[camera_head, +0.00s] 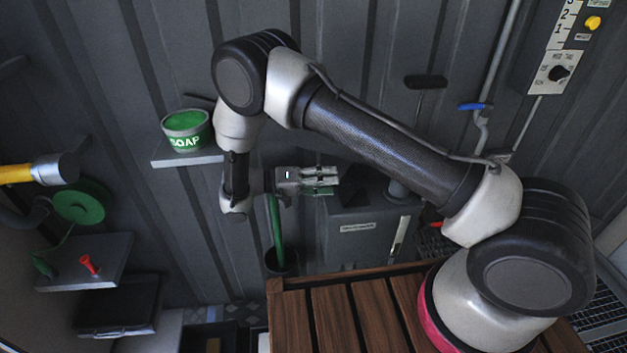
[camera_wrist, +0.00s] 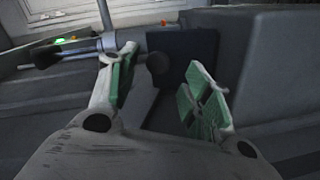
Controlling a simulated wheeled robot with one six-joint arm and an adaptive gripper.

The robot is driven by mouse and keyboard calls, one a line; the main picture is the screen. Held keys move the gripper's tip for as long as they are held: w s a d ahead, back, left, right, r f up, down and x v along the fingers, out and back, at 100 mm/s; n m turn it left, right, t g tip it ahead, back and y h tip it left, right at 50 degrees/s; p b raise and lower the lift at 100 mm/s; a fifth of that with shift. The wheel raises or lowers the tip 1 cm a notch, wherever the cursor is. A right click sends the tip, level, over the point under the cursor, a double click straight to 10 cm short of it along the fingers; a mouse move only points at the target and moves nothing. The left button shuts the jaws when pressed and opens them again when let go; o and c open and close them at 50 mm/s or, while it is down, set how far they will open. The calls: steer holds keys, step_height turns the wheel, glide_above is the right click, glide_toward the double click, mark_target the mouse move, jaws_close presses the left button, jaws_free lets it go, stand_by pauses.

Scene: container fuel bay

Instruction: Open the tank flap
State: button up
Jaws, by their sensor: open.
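A grey box-shaped tank (camera_head: 365,245) with a pale label stands against the corrugated wall in the head view. Its top is partly hidden behind my gripper and arm. My gripper (camera_head: 328,181) is open and points right, apparently above or in front of the tank's left top edge. In the wrist view my gripper (camera_wrist: 165,95) has its two green-padded fingers spread with nothing held between them. A dark flat panel (camera_wrist: 190,70) shows beyond and between the fingers; it may be the flap, but whether it is open or shut I cannot tell.
A green soap tub (camera_head: 187,130) sits on a wall shelf. A wooden slatted bench (camera_head: 335,318) lies in front. A dark bin (camera_head: 281,262) with a green stick stands below my gripper.

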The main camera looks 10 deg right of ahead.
steer(key=a+r, duration=0.1)
steer(key=a, duration=1)
steer(key=shift+a, duration=0.2)
steer(key=shift+r, duration=0.1)
steer(key=shift+s, duration=0.15)
